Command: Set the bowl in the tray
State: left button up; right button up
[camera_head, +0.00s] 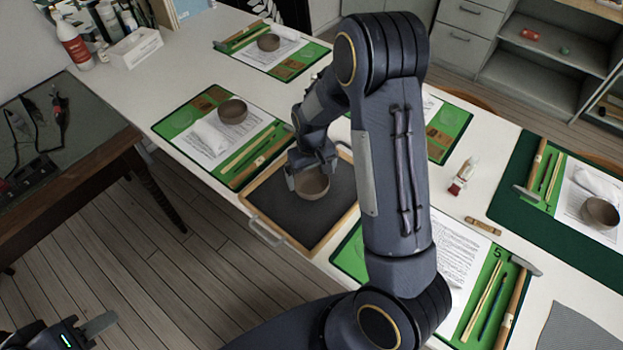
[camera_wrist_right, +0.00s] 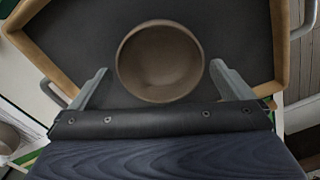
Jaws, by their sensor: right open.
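The brown bowl (camera_head: 312,184) is upright in the tray (camera_head: 262,215), a wooden-rimmed tray with a dark floor and metal handles. In the right wrist view the bowl (camera_wrist_right: 160,62) appears over the dark floor of the tray (camera_wrist_right: 262,40). My right gripper (camera_head: 311,172) is above the bowl. In the right wrist view its fingers (camera_wrist_right: 160,82) are spread, one on each side of the bowl's near part, with gaps to the rim. My left gripper (camera_head: 98,326) is at the lower left, over the floor, away from the table; its jaw opening is unclear.
Green mats with papers, tools and other bowls lie around the white table, including a bowl (camera_head: 233,111) at the left, a bowl (camera_head: 268,42) at the back and a bowl (camera_head: 599,212) at the right.

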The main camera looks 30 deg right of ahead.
aim_at(311, 188)
notch_tip(311, 188, up, 9)
jog(key=s+a+r+m+t+y, duration=0.1)
jog(key=s+a+r+t+y, duration=0.2)
jog(key=s+r, duration=0.65)
jog(key=s+a+r+t, duration=0.1)
jog(key=s+a, duration=0.3)
jog(key=s, duration=0.8)
jog(key=shift+s+a+r+t+y, duration=0.15)
jog(key=shift+s+r+t+y, duration=0.25)
jog(key=shift+t, duration=0.4)
